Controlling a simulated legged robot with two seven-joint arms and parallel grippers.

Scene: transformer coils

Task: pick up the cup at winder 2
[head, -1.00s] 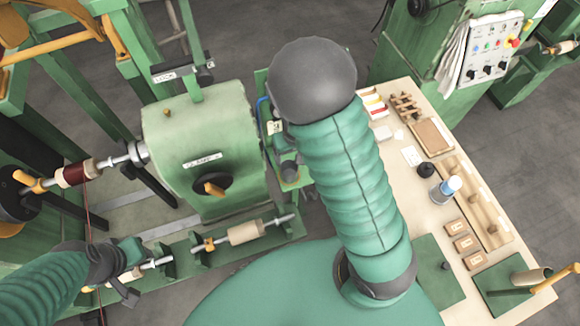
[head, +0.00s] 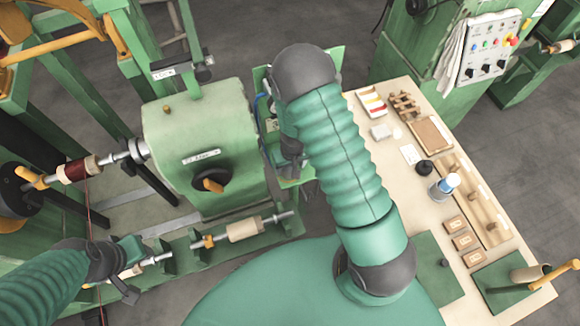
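A small light-grey cup-like container (head: 436,191) with a blue-and-white top stands on the pale workbench (head: 392,160) at the right; I cannot tell for sure that it is the cup. My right arm rises in the middle of the view and bends at a dark elbow. My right gripper (head: 291,167) is a dark shape left of the bench, well apart from the container and partly hidden by my arm. Its fingers do not show clearly. My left gripper (head: 128,291) is at the lower left, near a shaft with a coil; its opening is unclear.
A green winding machine (head: 205,140) stands left of my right arm. A shaft with a pale spool (head: 243,229) lies in front of it. The bench holds a black knob-like object (head: 425,167), small boxes (head: 460,235) and a wooden rack (head: 404,104). A control panel (head: 490,55) is at the back right.

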